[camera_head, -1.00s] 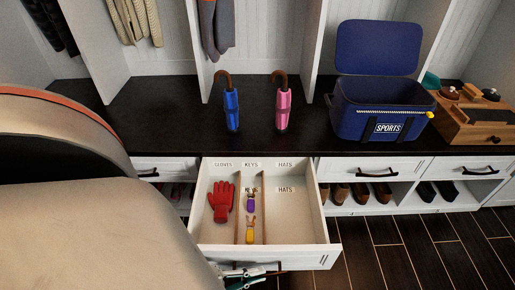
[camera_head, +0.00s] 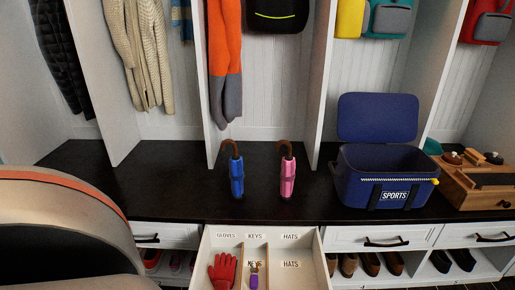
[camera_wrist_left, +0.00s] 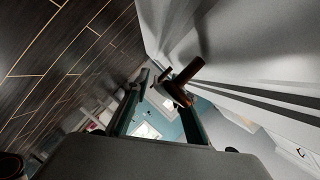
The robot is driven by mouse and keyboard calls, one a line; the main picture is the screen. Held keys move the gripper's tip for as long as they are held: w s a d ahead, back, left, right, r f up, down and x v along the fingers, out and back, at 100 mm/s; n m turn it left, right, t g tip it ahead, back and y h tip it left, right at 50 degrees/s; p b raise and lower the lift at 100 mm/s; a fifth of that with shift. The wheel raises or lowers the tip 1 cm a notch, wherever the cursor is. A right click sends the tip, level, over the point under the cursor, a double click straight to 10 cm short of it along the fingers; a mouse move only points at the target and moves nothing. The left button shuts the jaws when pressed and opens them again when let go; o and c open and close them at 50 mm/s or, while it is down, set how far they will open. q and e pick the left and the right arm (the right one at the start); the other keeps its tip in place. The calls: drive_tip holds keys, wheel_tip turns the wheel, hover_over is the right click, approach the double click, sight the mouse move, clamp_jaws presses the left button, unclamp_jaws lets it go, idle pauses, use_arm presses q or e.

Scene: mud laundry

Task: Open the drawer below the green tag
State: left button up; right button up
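A white drawer (camera_head: 311,258) under the dark bench stands pulled out in the middle of the head view; its front is cut off by the lower edge. Inside are compartments labelled gloves, keys and hats, a red glove (camera_head: 222,271) and a purple-tagged key (camera_head: 254,280). I make out no green tag. My left gripper shows only in the wrist view (camera_wrist_left: 160,82). Its two fingers stand apart, and a brown drawer handle (camera_wrist_left: 187,72) is at the right fingertip; I cannot tell whether they touch. My right gripper is not in view.
Closed drawers with dark handles flank the open one, such as the right one (camera_head: 378,238). Blue (camera_head: 237,178) and pink (camera_head: 287,178) umbrellas, a blue sports cooler (camera_head: 385,178) and a wooden box (camera_head: 478,187) stand on the bench (camera_head: 150,190). Shoes fill cubbies below.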

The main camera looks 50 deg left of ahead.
use_arm(q)
drive_tip(key=shift+s, duration=0.1)
drive_tip(key=v, duration=1.1)
drive_tip(key=shift+s+a+r, duration=0.15)
drive_tip(key=shift+s+a, duration=0.05)
drive_tip(key=shift+s, duration=0.15)
